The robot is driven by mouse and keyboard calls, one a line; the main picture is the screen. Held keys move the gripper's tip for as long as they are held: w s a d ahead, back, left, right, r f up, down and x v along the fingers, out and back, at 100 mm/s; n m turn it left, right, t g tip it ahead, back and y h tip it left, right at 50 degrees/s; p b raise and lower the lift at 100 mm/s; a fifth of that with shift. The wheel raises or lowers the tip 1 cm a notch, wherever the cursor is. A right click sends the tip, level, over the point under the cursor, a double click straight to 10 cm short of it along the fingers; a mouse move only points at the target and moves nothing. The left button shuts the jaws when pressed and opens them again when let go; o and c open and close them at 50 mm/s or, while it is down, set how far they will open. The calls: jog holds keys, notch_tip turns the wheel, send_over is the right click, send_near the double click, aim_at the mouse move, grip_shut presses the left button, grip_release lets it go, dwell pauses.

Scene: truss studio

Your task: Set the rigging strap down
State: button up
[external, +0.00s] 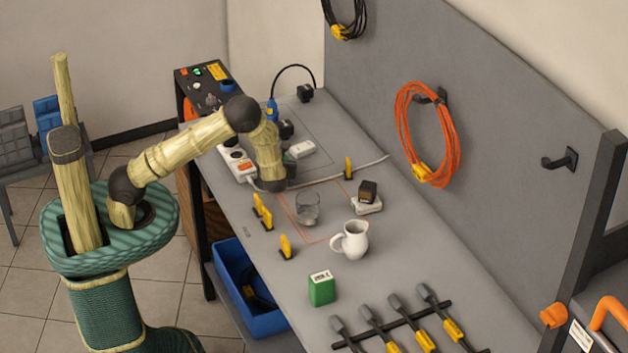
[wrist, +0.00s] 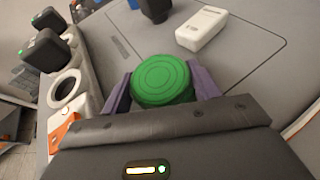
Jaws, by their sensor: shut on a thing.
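The rigging strap (wrist: 163,78) looks like a green round roll with concentric rings in the wrist view. My gripper (wrist: 163,88) is shut on it, with a purple finger on each side. The grey bench top lies beyond the roll; I cannot tell whether the roll touches it. In the external view my gripper (external: 284,166) is over the far part of the bench, largely hidden by my own wrist. Only a small greenish patch shows there.
A white power strip (external: 238,163) with black plugs lies left of my gripper, and a white adapter (external: 301,149) beyond it. A glass (external: 307,209), white jug (external: 352,241), green box (external: 321,289) and yellow clips (external: 264,212) stand nearer. A pale cable (external: 340,173) crosses the bench.

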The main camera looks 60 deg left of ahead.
jog(key=shift+f, duration=0.15)
jog(key=o, duration=1.1)
jog(key=shift+c, duration=0.2)
jog(key=shift+r, duration=0.2)
jog(key=shift+s+d, duration=0.1)
jog(key=shift+d, duration=0.25)
jog(key=b+v, duration=0.1)
jog(key=v, duration=1)
jog(key=shift+d+r, duration=0.1)
jog(key=shift+r, duration=0.1)
